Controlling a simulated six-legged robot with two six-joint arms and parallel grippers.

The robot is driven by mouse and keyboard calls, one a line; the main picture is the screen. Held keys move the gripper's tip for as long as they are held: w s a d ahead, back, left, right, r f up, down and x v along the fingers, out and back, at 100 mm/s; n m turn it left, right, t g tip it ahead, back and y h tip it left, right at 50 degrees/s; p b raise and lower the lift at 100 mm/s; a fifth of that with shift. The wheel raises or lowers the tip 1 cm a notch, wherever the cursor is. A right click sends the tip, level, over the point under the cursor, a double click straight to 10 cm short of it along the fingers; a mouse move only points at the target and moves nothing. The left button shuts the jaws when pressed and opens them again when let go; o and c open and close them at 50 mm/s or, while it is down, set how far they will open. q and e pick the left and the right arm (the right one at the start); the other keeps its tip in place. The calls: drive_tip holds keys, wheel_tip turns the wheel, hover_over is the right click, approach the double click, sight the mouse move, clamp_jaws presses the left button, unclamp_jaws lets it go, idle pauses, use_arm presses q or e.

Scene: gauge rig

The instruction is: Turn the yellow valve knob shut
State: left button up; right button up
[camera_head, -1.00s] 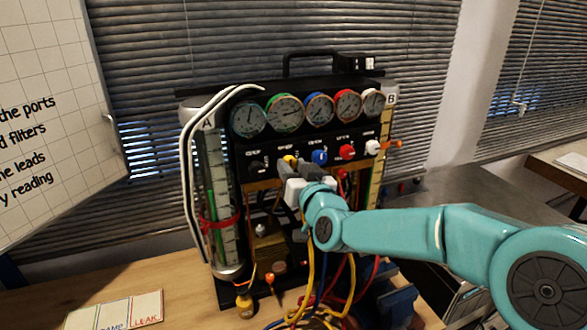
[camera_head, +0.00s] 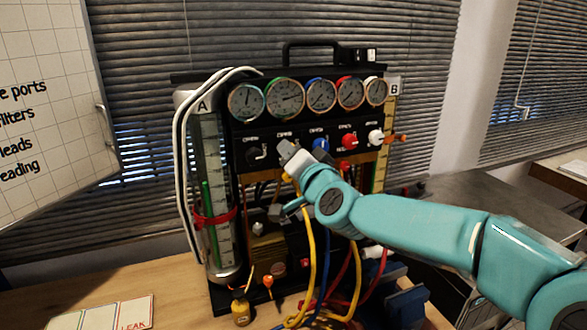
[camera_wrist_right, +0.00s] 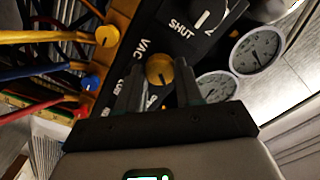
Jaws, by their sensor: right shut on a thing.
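The yellow valve knob (camera_wrist_right: 160,69) sits on the black panel in the right wrist view, with a dark pointer line on its face. My right gripper (camera_wrist_right: 160,82) is shut on it, one finger on each side. In the head view my right gripper (camera_head: 287,150) reaches the panel below the gauges and hides the knob. The black panel (camera_head: 266,135) of the gauge rig stands upright. A black knob by the word SHUT (camera_wrist_right: 181,28) is near the held knob in the wrist view. My left gripper is not in view.
A blue knob (camera_head: 320,145), a red knob (camera_head: 349,141) and a white knob (camera_head: 375,136) line the panel to the right. Several gauges (camera_head: 285,97) are above. Coloured hoses (camera_head: 308,255) hang below. A small yellow bottle (camera_head: 241,308) stands on the wooden table.

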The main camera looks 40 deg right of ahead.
drive_tip(key=m+b, duration=0.4)
drive_tip(key=m, duration=0.6)
drive_tip(key=shift+b, duration=0.35)
drive_tip(key=shift+m, duration=0.4)
drive_tip(key=o, duration=1)
drive_tip(key=shift+o, duration=0.2)
